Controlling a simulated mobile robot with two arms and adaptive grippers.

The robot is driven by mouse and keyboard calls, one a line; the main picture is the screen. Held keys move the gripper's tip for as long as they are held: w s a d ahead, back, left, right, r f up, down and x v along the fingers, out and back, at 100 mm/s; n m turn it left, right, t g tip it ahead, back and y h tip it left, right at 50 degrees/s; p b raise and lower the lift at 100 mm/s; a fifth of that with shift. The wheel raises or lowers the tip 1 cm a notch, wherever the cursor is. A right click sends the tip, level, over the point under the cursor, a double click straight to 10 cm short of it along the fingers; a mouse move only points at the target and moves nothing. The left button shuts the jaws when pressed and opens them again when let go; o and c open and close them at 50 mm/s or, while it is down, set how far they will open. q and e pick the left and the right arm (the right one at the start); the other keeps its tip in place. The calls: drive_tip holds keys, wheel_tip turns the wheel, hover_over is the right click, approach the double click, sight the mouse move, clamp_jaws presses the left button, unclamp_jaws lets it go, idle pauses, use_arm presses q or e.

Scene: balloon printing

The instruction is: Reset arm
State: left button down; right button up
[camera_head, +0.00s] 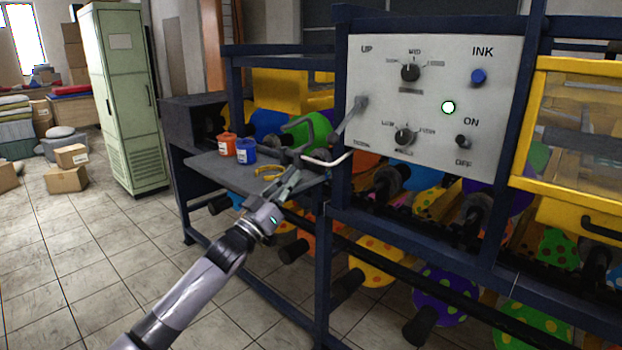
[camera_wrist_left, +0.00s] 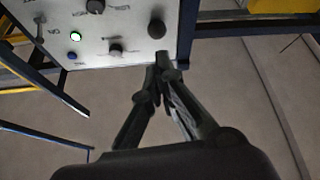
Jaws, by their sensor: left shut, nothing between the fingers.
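My left gripper (camera_head: 289,181) is shut and empty in front of the machine, near the right end of the grey side shelf. In the left wrist view the two fingers of my left gripper (camera_wrist_left: 158,75) meet at their tips, with nothing between them. The control panel (camera_head: 430,105) is to the right of and above the gripper in the head view. It also shows in the left wrist view (camera_wrist_left: 130,30), beyond the fingertips. The fingers appear apart from the panel. My right gripper is not in view.
The panel has knobs, a blue ink button (camera_head: 478,76), a lit lamp (camera_head: 448,107) and a lever (camera_head: 347,120). Orange (camera_head: 227,144) and blue (camera_head: 246,151) cups stand on the shelf (camera_head: 215,168). Spotted balloon shapes fill the dark blue frame.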

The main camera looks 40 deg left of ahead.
use_arm(q)
wheel_tip(320, 180, down, 30)
drive_tip(key=a+n+g+y+p, duration=0.2)
drive_tip(key=g+y, duration=0.1)
drive_tip(key=g, duration=0.4)
drive_tip(key=s+d+f+g, duration=0.2)
drive_tip(key=s+f, duration=0.2)
drive_tip(key=f, duration=0.3)
drive_tip(key=s+d+f+m+g, duration=0.1)
drive_tip(key=s+d+f, duration=0.15)
drive_tip(key=f, duration=0.55)
drive_tip(key=s+d+f+g, duration=0.1)
drive_tip(key=s+f+g, duration=0.1)
drive_tip(key=s+f, duration=0.35)
drive_tip(key=s+d+f+m+g+h+p, duration=0.1)
drive_tip(key=s+d+f+g, duration=0.1)
drive_tip(key=s+d+f, duration=0.5)
drive_tip(key=s+d+f+m+g, duration=0.1)
drive_tip(key=s+d+f+g, duration=0.2)
drive_tip(key=s+f, duration=0.65)
drive_tip(key=s+d+f+m+g+h+p, duration=0.1)
drive_tip(key=s+d+f+m+g, duration=0.1)
drive_tip(key=s+d+f, duration=0.6)
drive_tip(key=s+d+f+m+g, duration=0.1)
drive_tip(key=s+d+g, duration=0.2)
drive_tip(key=s, duration=1.1)
drive_tip(key=shift+s+d+h, duration=0.3)
drive_tip(key=shift+d, duration=0.4)
